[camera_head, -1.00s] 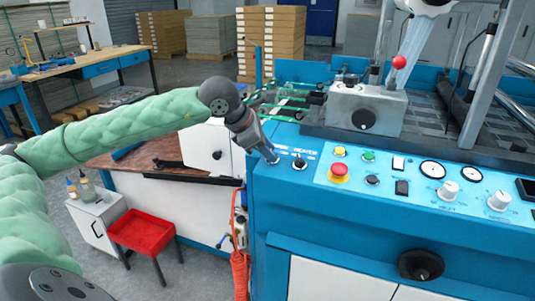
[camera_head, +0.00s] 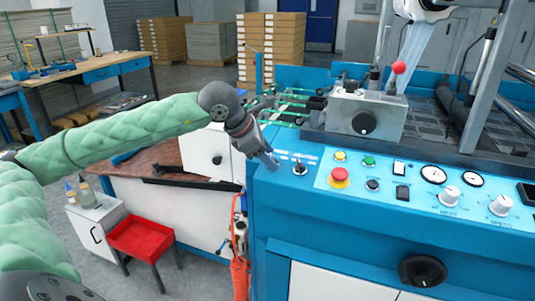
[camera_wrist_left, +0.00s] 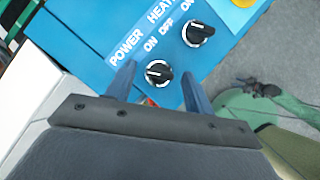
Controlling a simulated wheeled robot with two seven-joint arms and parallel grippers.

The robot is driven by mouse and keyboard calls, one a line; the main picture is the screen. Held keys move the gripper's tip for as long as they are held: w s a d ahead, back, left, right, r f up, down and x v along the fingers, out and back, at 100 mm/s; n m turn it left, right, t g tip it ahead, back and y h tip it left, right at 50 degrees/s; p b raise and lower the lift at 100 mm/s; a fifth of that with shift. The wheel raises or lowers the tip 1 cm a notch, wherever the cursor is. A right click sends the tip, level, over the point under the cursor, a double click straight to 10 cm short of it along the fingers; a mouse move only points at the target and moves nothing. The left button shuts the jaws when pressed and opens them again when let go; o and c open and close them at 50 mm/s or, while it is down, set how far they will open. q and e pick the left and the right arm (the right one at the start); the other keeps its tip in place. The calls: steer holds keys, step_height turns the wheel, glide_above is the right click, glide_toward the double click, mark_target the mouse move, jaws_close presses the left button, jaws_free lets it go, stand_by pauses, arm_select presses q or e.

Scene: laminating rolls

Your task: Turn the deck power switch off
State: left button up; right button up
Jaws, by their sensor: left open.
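The power switch (camera_wrist_left: 158,73) is a black rotary knob with a pale rim, under the POWER label in the left wrist view. ON and OFF are printed beside it; I cannot tell which one it points at. My left gripper (camera_head: 272,162) is at the left end of the control panel (camera_head: 322,181) in the head view, where it hides the power switch. In the wrist view its two open fingers stand on either side of the knob, with a gap; whether either touches it is unclear.
A second black knob (camera_wrist_left: 197,33), under the heater label, sits close by and also shows in the head view (camera_head: 300,167). A red emergency button (camera_head: 339,177), small buttons, gauges and dials lie farther right.

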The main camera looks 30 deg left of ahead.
arm_select(q)
steer(key=b+v, duration=0.1)
steer(key=v, duration=0.6)
steer(key=shift+s+a+r, duration=0.15)
steer(key=shift+s+r, duration=0.05)
steer(key=shift+r, duration=0.1)
stand_by(0.7)
